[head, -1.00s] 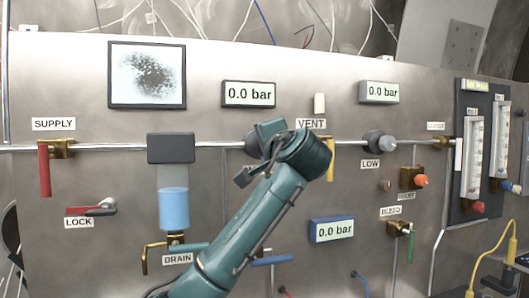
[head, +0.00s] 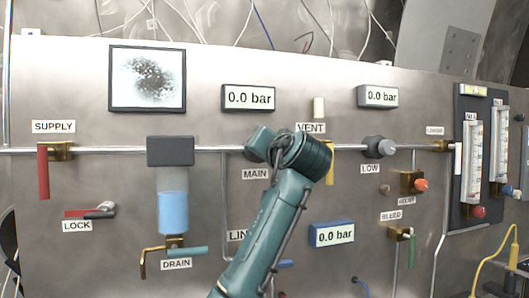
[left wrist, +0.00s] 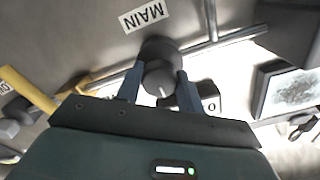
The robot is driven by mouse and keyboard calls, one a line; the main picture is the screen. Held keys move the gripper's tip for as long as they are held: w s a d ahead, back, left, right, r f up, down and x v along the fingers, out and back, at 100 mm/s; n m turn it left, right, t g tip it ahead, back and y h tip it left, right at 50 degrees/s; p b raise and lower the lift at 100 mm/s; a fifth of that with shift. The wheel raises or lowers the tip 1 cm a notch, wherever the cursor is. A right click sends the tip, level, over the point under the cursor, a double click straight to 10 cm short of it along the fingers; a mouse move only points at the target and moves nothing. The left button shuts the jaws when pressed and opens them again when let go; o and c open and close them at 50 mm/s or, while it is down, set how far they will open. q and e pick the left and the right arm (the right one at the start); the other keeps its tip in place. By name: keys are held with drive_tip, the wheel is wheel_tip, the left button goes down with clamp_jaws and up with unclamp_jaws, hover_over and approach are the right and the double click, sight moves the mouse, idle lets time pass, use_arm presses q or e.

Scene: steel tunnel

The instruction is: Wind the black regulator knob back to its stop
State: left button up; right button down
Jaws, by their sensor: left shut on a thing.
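The black regulator knob (left wrist: 160,80) sits on the pipe by the MAIN label (left wrist: 144,15) in the left wrist view. My left gripper (left wrist: 160,84) has one finger on each side of the knob and is shut on it. A pale line marks the knob's face. In the head view my left arm and gripper (head: 258,146) cover the knob, above the MAIN label. The display above it reads 0.0 bar (head: 248,98). My right gripper is not in view.
A grey LOW knob (head: 379,147) stands to the right on the same pipe. The yellow VENT handle (head: 329,162) hangs close to my wrist. The red SUPPLY handle (head: 43,172), the water bowl (head: 173,200) and the flow meters (head: 472,160) are farther off.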

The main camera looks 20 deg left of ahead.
use_arm(q)
drive_tip(key=shift+f, duration=0.15)
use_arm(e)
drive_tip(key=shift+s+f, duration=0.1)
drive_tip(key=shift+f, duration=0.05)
use_arm(q)
drive_tip(key=o, duration=1)
drive_tip(key=b+v, duration=0.2)
drive_tip(key=v, duration=1.1)
drive_tip(key=shift+s+d+b, duration=0.1)
drive_tip(key=shift+d+b, duration=0.05)
drive_tip(key=shift+b, duration=0.2)
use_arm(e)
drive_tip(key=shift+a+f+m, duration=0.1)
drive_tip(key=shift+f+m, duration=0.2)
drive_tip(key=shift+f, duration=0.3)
